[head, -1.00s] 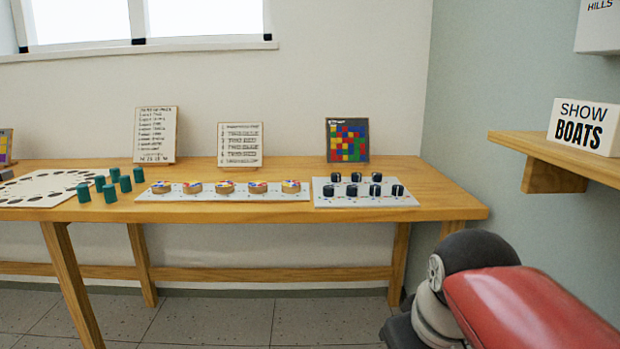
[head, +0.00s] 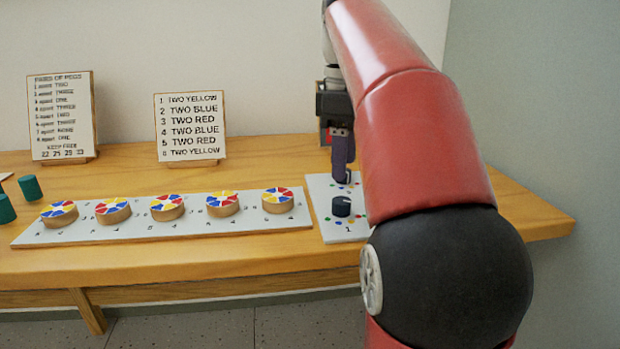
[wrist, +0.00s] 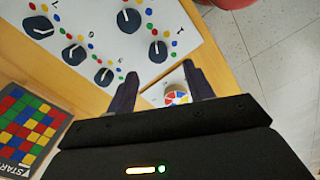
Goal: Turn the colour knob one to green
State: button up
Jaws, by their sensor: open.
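Colour knob one appears to be the dark round knob (head: 342,206) at the front left of the white knob board (head: 330,226), with a "1" printed near the board's front edge. In the wrist view, what looks like this knob (wrist: 158,51) has a white pointer line and small coloured dots around it; which dot it points at is too small to tell. My gripper (wrist: 161,88) is open and empty. In the head view its dark finger (head: 343,155) hangs over the back left of the board, behind that knob. My red arm hides the board's right side.
More dark knobs (wrist: 129,20) share the board. Left of it lies a white strip (head: 130,226) with several coloured wheels (head: 278,200). Text cards (head: 190,125) stand behind, and a colour-grid card (wrist: 28,122) shows in the wrist view. Green pegs (head: 30,188) stand far left.

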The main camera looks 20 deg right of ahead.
aim_at(341, 200)
jog(key=shift+w+f, duration=0.1)
jog(key=shift+w, duration=0.2)
notch_tip(341, 200, down, 7)
jog(key=b, duration=0.3)
jog(key=shift+f, duration=0.2)
jog(key=c, duration=1)
jog(key=shift+o, duration=0.2)
